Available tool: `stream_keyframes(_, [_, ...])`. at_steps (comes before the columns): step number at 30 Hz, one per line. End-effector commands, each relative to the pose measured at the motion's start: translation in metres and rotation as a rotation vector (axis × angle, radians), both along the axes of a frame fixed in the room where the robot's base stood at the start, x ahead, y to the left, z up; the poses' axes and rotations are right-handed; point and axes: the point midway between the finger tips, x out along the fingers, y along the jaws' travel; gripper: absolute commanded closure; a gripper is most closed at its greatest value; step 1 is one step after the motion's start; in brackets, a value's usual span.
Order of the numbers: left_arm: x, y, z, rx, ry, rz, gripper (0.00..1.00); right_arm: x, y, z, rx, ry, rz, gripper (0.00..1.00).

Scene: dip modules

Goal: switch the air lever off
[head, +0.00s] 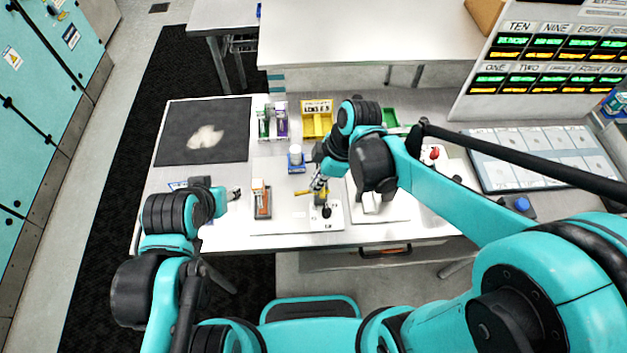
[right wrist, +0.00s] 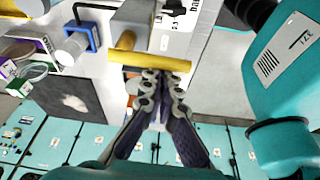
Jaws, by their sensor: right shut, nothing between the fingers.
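The air lever is a yellow bar (right wrist: 150,62) on a valve with a brass stem, across the upper middle of the right wrist view. In the head view the yellow lever (head: 303,192) shows small, beside my right gripper (head: 317,183). In the right wrist view my right gripper (right wrist: 160,78) is shut and empty, its fingertips right at the lever's near side. Whether they touch it I cannot tell. My left gripper (head: 233,194) is at the table's left front, mostly hidden by its own wrist; its fingers are unclear.
An orange-and-white device (head: 261,199) stands left of the valve plate. A blue holder with a white cylinder (head: 296,158), a yellow bin (head: 317,118) and a rack of bottles (head: 272,122) stand behind. A dark mat (head: 172,130) covers the back left; a labelled panel (head: 540,160) lies right.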

Motion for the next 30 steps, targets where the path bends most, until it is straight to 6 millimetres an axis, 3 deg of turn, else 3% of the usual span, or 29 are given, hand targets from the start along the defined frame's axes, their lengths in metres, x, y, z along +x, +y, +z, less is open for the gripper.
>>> stream_keyframes(23, [0.0,0.0,0.0,0.0,0.0,0.0,0.56,-0.001,-0.002,-0.001,-0.002,0.0,-0.003,1.0])
stream_keyframes(30, [0.0,0.0,-0.009,0.0,0.0,0.0,0.56,0.004,0.017,-0.008,-0.001,-0.001,-0.004,1.0])
